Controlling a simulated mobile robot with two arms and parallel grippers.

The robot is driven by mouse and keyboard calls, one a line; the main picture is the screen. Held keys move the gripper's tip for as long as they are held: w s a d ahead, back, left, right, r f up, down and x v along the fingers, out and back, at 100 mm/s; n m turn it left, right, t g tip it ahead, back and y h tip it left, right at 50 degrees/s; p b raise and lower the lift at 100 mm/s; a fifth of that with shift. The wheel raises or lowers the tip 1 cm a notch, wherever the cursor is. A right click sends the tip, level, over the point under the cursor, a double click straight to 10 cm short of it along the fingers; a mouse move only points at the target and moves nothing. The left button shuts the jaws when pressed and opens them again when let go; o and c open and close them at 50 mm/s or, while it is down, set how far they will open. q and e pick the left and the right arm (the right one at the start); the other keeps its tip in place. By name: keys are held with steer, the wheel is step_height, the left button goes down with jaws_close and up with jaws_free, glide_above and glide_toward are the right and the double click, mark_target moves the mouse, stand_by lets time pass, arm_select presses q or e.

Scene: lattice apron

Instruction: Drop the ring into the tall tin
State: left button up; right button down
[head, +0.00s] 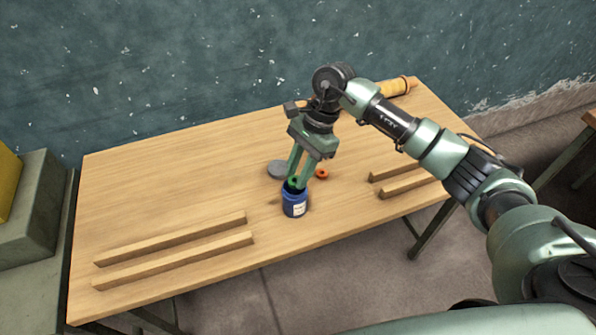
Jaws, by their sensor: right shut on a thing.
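The blue tin (294,205) stands upright near the front middle of the table, with a pale label on its front and a dark open top. My right gripper (296,182) points down at the tin's mouth, its fingertips at or just above the rim. It is shut on a small dark green thing, which appears to be the ring. The fingers and the tin's rim hide much of it, and I cannot tell whether it is inside the mouth. My left gripper is out of view.
A grey disc (277,170) lies behind the tin, and a small orange round piece (322,173) lies right of the fingers. Wooden bars (180,253) lie at front left, more bars (405,181) at right. A yellowish roll (395,87) lies at the back right. The left back is clear.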

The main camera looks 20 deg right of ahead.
steer(key=c, duration=1)
jaws_free()
steer(key=shift+r, duration=0.1)
steer(key=b+v, duration=0.2)
steer(key=v, duration=0.5)
steer(key=shift+w+d+r, duration=0.1)
steer(key=shift+d+r, duration=0.05)
steer(key=shift+r, duration=0.2)
steer(key=shift+f, duration=0.1)
